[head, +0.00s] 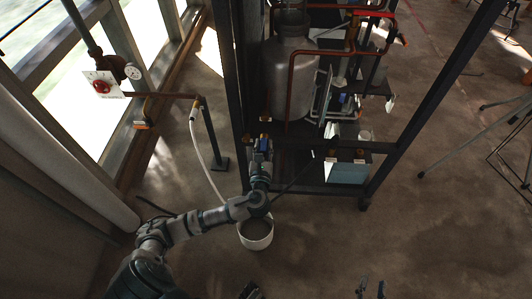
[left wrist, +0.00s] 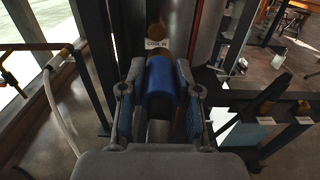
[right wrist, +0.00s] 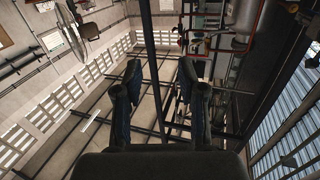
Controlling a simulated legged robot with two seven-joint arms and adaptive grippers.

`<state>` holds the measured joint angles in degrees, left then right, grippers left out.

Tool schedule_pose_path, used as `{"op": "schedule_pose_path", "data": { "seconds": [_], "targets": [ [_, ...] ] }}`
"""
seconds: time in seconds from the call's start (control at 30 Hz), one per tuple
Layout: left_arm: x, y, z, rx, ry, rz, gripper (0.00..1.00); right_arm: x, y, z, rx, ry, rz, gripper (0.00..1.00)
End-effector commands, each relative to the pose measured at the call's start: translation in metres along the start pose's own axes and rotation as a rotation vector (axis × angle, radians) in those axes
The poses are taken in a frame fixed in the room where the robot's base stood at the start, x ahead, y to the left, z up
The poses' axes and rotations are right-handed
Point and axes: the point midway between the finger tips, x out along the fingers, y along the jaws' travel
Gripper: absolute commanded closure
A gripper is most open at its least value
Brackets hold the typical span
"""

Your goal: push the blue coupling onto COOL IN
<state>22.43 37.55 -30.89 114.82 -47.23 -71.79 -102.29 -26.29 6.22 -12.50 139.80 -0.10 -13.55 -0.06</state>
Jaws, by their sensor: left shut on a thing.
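The blue coupling (left wrist: 161,84) is between the fingers of my left gripper (left wrist: 161,92), which is shut on it. In the head view my left gripper (head: 261,160) is at the near left corner of the dark rack. The COOL IN label (left wrist: 157,44) is straight ahead of the coupling, with a round brass port (left wrist: 156,31) above it. Brass shows at the coupling's far end; I cannot tell whether coupling and port touch. My right gripper (right wrist: 160,78) is open and empty; its fingertips also show at the bottom of the head view (head: 370,289).
The rack's dark posts (head: 408,120) flank a metal vessel (head: 288,75) and copper pipes. A bucket (head: 256,240) stands on the floor below my left arm. A pale hose (head: 205,160) hangs from a pipe stand at left. A tripod (head: 490,125) stands at right.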

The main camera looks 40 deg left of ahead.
Motion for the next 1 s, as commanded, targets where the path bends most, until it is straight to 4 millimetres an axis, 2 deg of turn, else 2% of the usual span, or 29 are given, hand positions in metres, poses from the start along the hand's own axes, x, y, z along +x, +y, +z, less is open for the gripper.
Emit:
{"op": "schedule_pose_path", "data": {
  "seconds": [0.13, 0.37, 1.0],
  "targets": [
    [0.015, 0.001, -0.004, 0.002, 0.001, 0.001, 1.0, 0.001, -0.004, -0.016, 0.008, 0.139, -0.007, 0.6],
    [0.035, -0.001, 0.003, 0.001, -0.003, 0.001, 1.0, 0.0, -0.002, -0.014, 0.006, 0.097, -0.005, 0.6],
    [0.04, -0.005, 0.007, 0.0, -0.013, 0.0, 1.0, 0.001, -0.003, -0.027, 0.001, 0.099, -0.005, 0.6]
  ]
}}
